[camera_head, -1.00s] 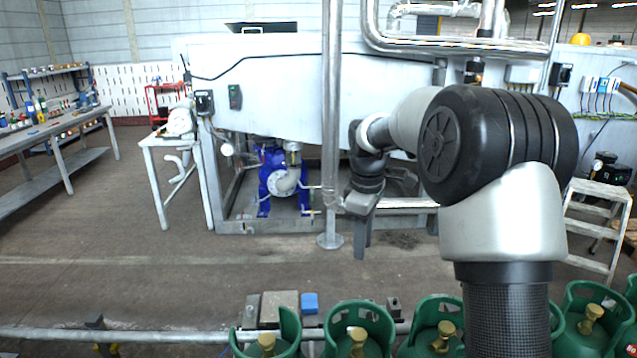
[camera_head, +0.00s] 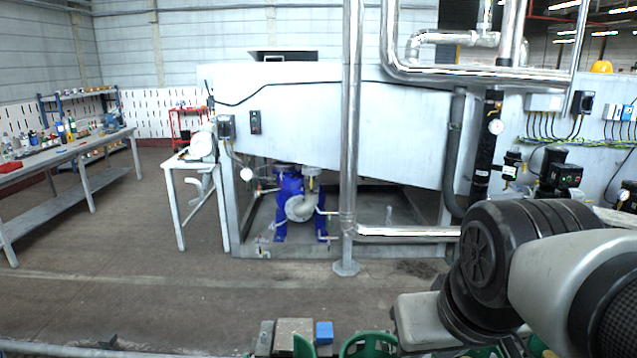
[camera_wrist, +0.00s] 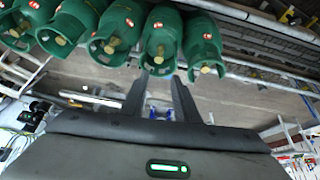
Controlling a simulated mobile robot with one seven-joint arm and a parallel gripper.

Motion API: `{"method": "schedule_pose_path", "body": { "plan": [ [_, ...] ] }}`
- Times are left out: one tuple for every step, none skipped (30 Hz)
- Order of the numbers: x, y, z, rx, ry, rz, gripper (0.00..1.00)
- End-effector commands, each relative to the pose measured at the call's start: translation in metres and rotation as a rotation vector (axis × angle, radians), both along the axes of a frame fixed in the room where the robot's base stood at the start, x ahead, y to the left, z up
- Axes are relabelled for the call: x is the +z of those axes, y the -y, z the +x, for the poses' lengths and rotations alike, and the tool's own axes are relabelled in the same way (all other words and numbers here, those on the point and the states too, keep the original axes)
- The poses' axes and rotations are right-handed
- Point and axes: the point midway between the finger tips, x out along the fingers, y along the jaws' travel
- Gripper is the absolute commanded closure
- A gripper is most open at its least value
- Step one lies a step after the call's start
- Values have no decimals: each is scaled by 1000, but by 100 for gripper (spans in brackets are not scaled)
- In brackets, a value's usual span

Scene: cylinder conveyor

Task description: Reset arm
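My arm (camera_head: 500,260) is folded low at the right side of the head view, and my gripper is out of sight there. In the wrist view my gripper (camera_wrist: 162,90) shows two dark fingers spread apart with nothing between them, so it is open and empty. Green gas cylinders with brass valves stand in a row along the top of the wrist view, beyond the fingertips; one is the cylinder (camera_wrist: 161,38) near the middle. The tops of a few green cylinders (camera_head: 368,345) also show at the bottom edge of the head view.
A large grey machine housing (camera_head: 330,125) with a blue pump (camera_head: 290,200) stands ahead. A steel pipe (camera_head: 350,130) rises in front of it. A workbench (camera_head: 70,150) is at the left. A small blue box (camera_head: 324,332) sits by the conveyor. The floor (camera_head: 150,285) between is clear.

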Motion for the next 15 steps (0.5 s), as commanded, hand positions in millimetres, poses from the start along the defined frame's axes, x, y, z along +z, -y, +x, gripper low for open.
{"method": "schedule_pose_path", "body": {
  "plan": [
    [-4,0,-10,-26,18,20,72],
    [-7,-1,-14,-41,26,32,72],
    [6,-1,-16,-51,28,40,72],
    [17,-1,-14,-49,25,38,72],
    [23,-1,-14,-48,24,37,72],
    [31,-1,-14,-47,23,37,72],
    [37,-1,-14,-48,23,36,72],
    [44,-1,-14,-47,23,35,72],
    [53,-1,-14,-47,23,35,72],
    [59,-1,-14,-47,23,35,72],
    [67,-1,-14,-46,23,35,72],
    [75,-1,-14,-46,22,35,72],
    [83,-1,-14,-46,22,35,72],
    [88,-1,-14,-46,22,35,72],
    [97,-1,-14,-45,22,34,72]
  ]
}}
